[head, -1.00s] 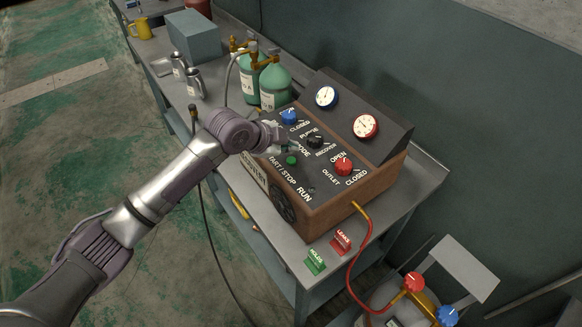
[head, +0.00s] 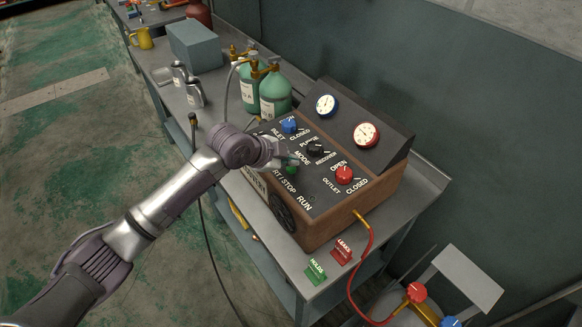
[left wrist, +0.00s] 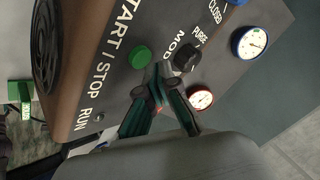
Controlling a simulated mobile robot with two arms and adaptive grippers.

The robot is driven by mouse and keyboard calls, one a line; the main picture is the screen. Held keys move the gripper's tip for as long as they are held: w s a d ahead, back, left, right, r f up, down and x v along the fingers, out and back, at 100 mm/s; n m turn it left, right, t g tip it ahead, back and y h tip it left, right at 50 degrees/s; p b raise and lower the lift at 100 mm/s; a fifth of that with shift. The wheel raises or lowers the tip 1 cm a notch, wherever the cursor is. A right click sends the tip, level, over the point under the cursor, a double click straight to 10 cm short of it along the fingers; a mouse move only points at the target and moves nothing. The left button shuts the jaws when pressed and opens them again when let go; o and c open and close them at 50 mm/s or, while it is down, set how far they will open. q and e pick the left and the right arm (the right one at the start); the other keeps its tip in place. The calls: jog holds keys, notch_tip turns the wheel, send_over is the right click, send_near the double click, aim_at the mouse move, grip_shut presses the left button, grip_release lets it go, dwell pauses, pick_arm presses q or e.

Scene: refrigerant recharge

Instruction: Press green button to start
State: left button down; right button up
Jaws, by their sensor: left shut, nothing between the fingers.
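The recovery machine (head: 320,215) is a wooden-sided box with a dark sloped panel on a grey bench. Its round green button (head: 291,169) sits by the START/STOP label, partly covered by my left gripper in the head view. The button shows fully in the left wrist view (left wrist: 140,57). My left gripper (head: 290,160) is shut and empty, its fingertips beside the button, on the side towards the black mode knob (head: 314,150). In the left wrist view the fingertips (left wrist: 158,74) are just off the button's edge; I cannot tell whether they touch the panel. My right gripper is not in view.
Blue inlet knob (head: 289,125), red outlet knob (head: 344,175) and two gauges stand on the panel. Green tanks (head: 275,92) stand behind. A red hose (head: 368,245) leaves the machine's front. Red and green tags (head: 316,271) lie on the bench.

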aim_at(290, 170)
pick_arm(q)
jog(key=shift+f, duration=0.15)
dwell(0.5)
jog(key=shift+f, duration=0.45)
dwell(0.4)
jog(key=shift+r+p, duration=0.5)
jog(key=shift+r, duration=0.1)
jog(key=shift+r, duration=0.1)
notch_tip(290, 170, up, 6)
jog(key=p, duration=0.5)
jog(key=shift+p, duration=0.35)
